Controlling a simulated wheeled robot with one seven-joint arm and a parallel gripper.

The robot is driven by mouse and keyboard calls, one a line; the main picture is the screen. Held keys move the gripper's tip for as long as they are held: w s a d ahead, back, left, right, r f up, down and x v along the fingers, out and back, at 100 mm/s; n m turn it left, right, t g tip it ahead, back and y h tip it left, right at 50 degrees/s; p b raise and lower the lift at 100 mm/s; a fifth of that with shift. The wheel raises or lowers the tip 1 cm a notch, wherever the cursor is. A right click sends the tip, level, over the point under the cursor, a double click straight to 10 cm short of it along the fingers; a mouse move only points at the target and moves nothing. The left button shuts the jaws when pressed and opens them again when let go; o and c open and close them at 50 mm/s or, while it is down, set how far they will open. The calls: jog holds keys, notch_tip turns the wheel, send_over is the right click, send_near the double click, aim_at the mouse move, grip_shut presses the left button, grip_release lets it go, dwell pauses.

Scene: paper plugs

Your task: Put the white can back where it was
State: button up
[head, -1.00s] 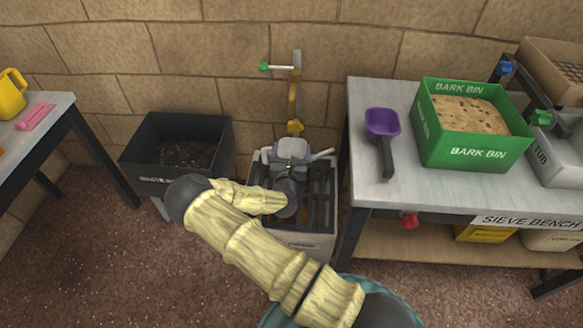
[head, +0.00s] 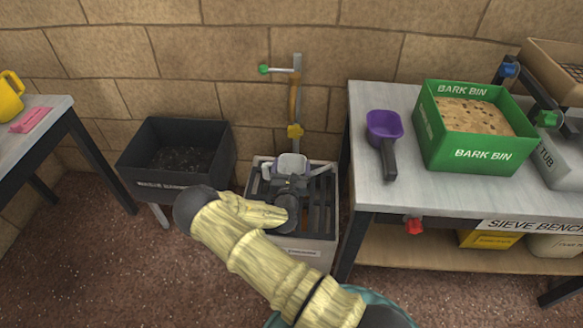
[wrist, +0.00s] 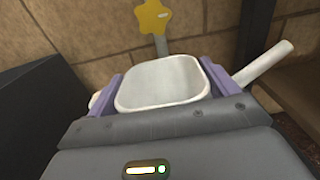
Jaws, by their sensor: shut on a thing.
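The white can (head: 293,163) has an open, rounded-square top and a spout pointing right. In the wrist view the can (wrist: 165,82) sits upright between the two purple fingers of my gripper (wrist: 163,90), which is shut on it. In the head view my gripper (head: 290,176) holds the can over the slatted grate of a pale tub (head: 305,250) below the wall tap (head: 296,90). My arm and gripper hide much of the can's lower part, so I cannot tell whether it touches the grate.
A dark bin (head: 140,165) stands left of the tub. The sieve bench (head: 360,180) is close on the right, with a purple scoop (head: 384,125) and a green bark bin (head: 470,155). The yellow star-shaped tap knob (head: 295,131) is just behind the can.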

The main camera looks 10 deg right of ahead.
jog(key=shift+f, duration=0.1)
jog(key=o, duration=1.3)
jog(key=shift+c, duration=0.2)
jog(key=p+v, duration=0.3)
jog(key=v, duration=0.9)
